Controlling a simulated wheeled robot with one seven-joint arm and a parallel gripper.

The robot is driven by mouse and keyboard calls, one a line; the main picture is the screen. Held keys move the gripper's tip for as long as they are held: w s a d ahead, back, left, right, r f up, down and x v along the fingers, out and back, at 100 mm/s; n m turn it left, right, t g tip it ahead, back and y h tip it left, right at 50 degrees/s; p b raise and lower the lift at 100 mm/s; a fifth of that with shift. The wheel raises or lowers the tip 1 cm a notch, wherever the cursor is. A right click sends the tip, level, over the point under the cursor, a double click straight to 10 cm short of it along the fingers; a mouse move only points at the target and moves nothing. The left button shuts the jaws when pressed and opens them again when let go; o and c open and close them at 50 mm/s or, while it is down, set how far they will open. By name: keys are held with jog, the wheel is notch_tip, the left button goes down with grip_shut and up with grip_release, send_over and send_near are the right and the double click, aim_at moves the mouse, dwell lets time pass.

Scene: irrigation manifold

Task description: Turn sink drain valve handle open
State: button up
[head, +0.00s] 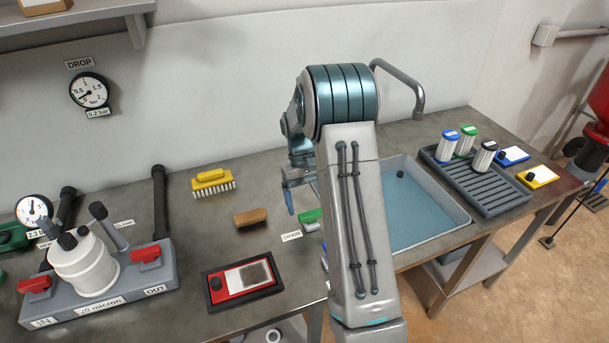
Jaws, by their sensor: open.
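The green handle (309,216) sits on the bench just left of the sink, beside a small white label (291,236) that seems to read DRAIN. My arm hides its right part, so its full angle cannot be told. The grey sink (432,226) holds bluish water, with a small dark knob-like piece in it. My gripper (294,198) is open, pointing down, above and slightly left of the handle. It appears apart from the handle and empty. The far finger is partly hidden by my wrist.
A brown block (251,217) and a yellow brush (213,182) lie left of my gripper. The filter manifold (95,285) with red handles stands left. A faucet (402,85) and ribbed rack (488,187) are right.

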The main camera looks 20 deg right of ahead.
jog(key=v, duration=1.1)
jog(key=shift+w, duration=0.1)
